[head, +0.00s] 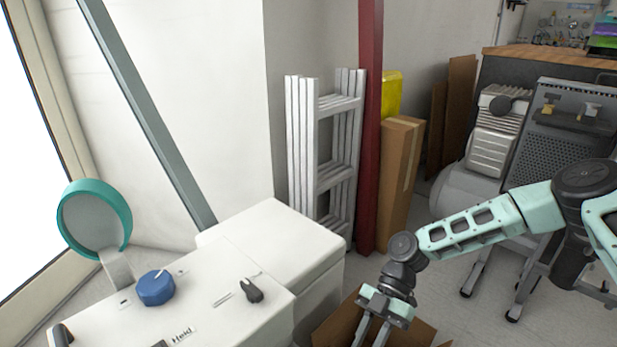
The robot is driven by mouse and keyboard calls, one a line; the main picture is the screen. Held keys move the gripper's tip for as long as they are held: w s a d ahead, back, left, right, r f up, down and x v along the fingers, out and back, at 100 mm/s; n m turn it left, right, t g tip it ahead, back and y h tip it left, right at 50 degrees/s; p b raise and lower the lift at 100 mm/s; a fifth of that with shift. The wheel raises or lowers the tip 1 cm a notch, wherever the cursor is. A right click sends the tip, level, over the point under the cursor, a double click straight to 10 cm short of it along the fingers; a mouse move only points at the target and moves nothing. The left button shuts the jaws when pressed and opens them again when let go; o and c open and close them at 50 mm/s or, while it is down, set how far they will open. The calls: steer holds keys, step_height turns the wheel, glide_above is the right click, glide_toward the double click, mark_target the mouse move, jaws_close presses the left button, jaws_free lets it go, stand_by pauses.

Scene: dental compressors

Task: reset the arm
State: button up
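My arm (480,230) reaches in from the right side of the head view, pale mint green with dark joints. It bends down at the wrist. My gripper (371,335) points downward at the bottom edge, over an open cardboard box (335,322). Its two fingers show apart with a gap between them, and I see nothing held in the part that shows. The fingertips are at or past the frame's lower edge. The inside of the box is mostly hidden.
A white machine (215,270) with a blue knob (156,288), a black lever (252,291) and a teal-rimmed round part (95,218) stands left. A folded ladder (325,150), red post (370,130) and tall carton (397,185) stand behind. A compressor (495,135) is right.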

steer(key=s+r+m+t+h+p, duration=0.1)
steer(key=s+r+m+t+h, duration=0.15)
steer(key=s+r+m, duration=0.55)
steer(key=s+d+r+m+t+h+p, duration=0.1)
steer(key=s+r+m+t+h+p, duration=0.2)
steer(key=r, duration=0.9)
steer(key=s+r+m+t+h, duration=0.1)
steer(key=s+r+m+t, duration=0.2)
steer(key=s+r+m, duration=0.35)
step_height(320, 180, up, 41)
steer(key=w+p, duration=0.1)
steer(key=p, duration=3.7)
steer(key=shift+w+d+f+m, duration=0.15)
steer(key=shift+d+m, duration=0.05)
steer(key=shift+m, duration=0.15)
steer(key=shift+y, duration=0.25)
